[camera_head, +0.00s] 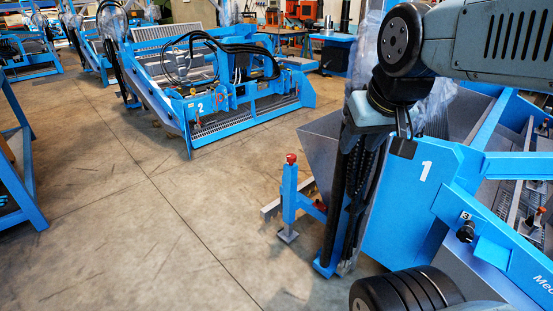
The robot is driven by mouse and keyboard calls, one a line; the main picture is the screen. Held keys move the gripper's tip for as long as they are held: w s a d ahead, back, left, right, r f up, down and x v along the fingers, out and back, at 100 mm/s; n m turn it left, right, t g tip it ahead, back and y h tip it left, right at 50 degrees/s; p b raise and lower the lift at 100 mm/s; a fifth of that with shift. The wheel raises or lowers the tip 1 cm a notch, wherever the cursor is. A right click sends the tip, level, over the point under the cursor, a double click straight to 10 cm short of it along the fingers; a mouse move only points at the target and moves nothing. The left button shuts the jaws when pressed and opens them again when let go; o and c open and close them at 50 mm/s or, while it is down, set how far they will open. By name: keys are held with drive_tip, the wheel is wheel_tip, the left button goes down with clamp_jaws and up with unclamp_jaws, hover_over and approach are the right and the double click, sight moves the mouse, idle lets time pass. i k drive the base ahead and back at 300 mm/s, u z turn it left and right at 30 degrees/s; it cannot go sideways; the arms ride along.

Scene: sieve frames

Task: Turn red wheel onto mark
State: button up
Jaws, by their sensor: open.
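I cannot make out a clear red wheel or a mark for it. A small red cap (291,158) tops a blue post at the left of the blue machine numbered 1 (405,190). A small red part (319,204) sits low beside that post. Another tiny red piece shows at the right edge, on the machine's far side. My arm (490,40) reaches in from the upper right and ends in dark joints in front of the machine's plastic-wrapped part. I see no gripper fingers, and nothing held shows.
A blue machine numbered 2 (235,95) stands farther back. More blue frames stand at the left edge and upper left. The concrete floor (150,220) between them is clear. A dark rounded part, seemingly mine, shows at the bottom right.

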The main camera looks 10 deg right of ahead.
sight(290, 158)
drive_tip(key=z, duration=0.15)
drive_tip(key=i, duration=0.9)
drive_tip(key=u, duration=0.05)
